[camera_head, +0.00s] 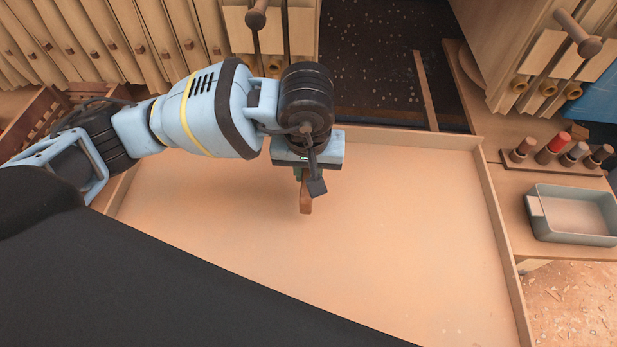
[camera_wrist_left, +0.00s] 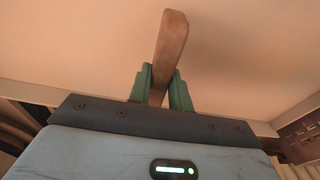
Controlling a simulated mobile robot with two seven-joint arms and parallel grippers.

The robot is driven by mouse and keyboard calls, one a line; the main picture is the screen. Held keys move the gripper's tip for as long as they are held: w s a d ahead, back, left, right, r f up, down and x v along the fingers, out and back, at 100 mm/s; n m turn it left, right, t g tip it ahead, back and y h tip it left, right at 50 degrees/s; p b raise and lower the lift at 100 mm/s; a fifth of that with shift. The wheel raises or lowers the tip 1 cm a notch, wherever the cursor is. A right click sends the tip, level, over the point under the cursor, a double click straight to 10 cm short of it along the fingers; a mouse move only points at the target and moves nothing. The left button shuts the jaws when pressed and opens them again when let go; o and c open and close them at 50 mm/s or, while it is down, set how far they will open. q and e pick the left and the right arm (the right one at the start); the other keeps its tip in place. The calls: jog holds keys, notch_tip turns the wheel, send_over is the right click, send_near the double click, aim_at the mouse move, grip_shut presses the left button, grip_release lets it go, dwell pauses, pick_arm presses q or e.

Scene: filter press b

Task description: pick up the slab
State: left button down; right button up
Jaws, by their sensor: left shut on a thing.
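My left gripper (camera_head: 304,176) is over the wide tan tray (camera_head: 400,230), pointing down. It is shut on a narrow brown piece, which I take to be the slab (camera_head: 305,198). The slab's lower end sticks out below the fingers. In the left wrist view the green fingers (camera_wrist_left: 161,88) press on both sides of the slab (camera_wrist_left: 171,45), which looks like a long bar with a blunt end. Whether the slab touches the tray floor is unclear. My right gripper is not in view.
The tray has low raised rims and its visible floor is otherwise bare. Wooden press plates (camera_head: 110,40) stand behind it. At the right are a grey bin (camera_head: 540,228) and a rack (camera_head: 556,165) with several pegs, one red-topped. A dark pit (camera_head: 375,70) lies beyond the tray.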

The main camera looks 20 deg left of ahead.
pick_arm(q)
jog(key=s+d+r+b, duration=0.1)
jog(key=s+d, duration=0.2)
jog(key=s, duration=1.2)
jog(key=shift+s+d+r, duration=0.2)
jog(key=shift+s+d, duration=0.1)
jog(key=shift+d, duration=0.1)
